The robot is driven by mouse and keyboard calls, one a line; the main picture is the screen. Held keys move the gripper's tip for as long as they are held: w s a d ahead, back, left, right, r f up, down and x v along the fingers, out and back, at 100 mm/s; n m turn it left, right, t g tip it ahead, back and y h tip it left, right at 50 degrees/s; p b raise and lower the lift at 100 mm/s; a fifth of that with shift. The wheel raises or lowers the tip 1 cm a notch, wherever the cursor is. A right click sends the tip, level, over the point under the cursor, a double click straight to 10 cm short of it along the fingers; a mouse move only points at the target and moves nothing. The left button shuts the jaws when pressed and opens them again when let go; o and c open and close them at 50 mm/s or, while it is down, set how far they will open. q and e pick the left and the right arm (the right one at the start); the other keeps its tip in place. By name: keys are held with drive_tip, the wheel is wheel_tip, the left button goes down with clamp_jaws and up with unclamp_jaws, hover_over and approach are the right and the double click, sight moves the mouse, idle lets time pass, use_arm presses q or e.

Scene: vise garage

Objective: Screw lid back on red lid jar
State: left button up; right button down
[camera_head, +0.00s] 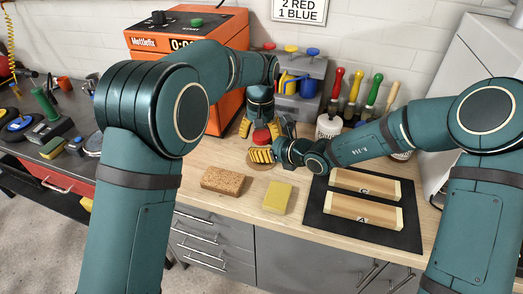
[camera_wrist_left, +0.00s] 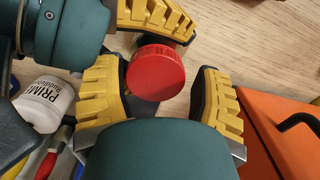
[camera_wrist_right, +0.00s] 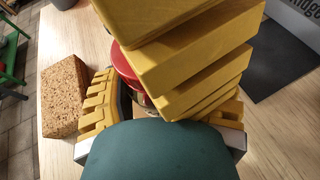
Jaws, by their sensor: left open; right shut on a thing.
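The red lid (camera_head: 262,136) sits upright over the jar, which is mostly hidden in the head view. In the left wrist view the round red lid (camera_wrist_left: 155,72) lies between the yellow fingers of my left gripper (camera_wrist_left: 160,92). These fingers are open, with a gap on the right side. In the head view my left gripper (camera_head: 262,128) comes down from above around the lid. My right gripper (camera_head: 262,154) is shut on the jar (camera_wrist_right: 143,99) below the lid. The right wrist view shows only a sliver of jar and the lid edge (camera_wrist_right: 124,74); I cannot tell how tightly the lid sits.
A cork block (camera_head: 222,181) and a yellow sponge (camera_head: 277,197) lie at the bench front. A black mat (camera_head: 385,237) with two wooden blocks is at right. Behind stand an orange machine (camera_head: 150,60), a grey tool holder (camera_head: 303,100), a white bottle (camera_head: 328,126) and several screwdrivers.

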use_arm(q)
drive_tip(key=shift+s+d+r, duration=0.1)
drive_tip(key=shift+d+r, duration=0.1)
drive_tip(key=shift+d, duration=0.2)
use_arm(e)
drive_tip(key=shift+a, duration=0.15)
use_arm(q)
wheel_tip(320, 180, up, 7)
drive_tip(key=shift+r, duration=0.1)
use_arm(e)
drive_tip(key=shift+f, duration=0.25)
use_arm(q)
drive_tip(key=shift+a+r, duration=0.1)
drive_tip(key=shift+r, duration=0.4)
use_arm(e)
drive_tip(key=shift+s+d+f, duration=0.1)
drive_tip(key=shift+d+f, duration=0.05)
drive_tip(key=shift+d, duration=0.1)
drive_tip(key=shift+c, duration=0.3)
unclamp_jaws()
drive_tip(key=shift+d, duration=0.15)
use_arm(q)
drive_tip(key=shift+a+f, duration=0.25)
drive_tip(key=shift+f, duration=0.05)
use_arm(e)
drive_tip(key=r+v, duration=0.1)
drive_tip(key=v, duration=1)
drive_tip(key=shift+s+r, duration=0.15)
drive_tip(key=shift+r, duration=0.3)
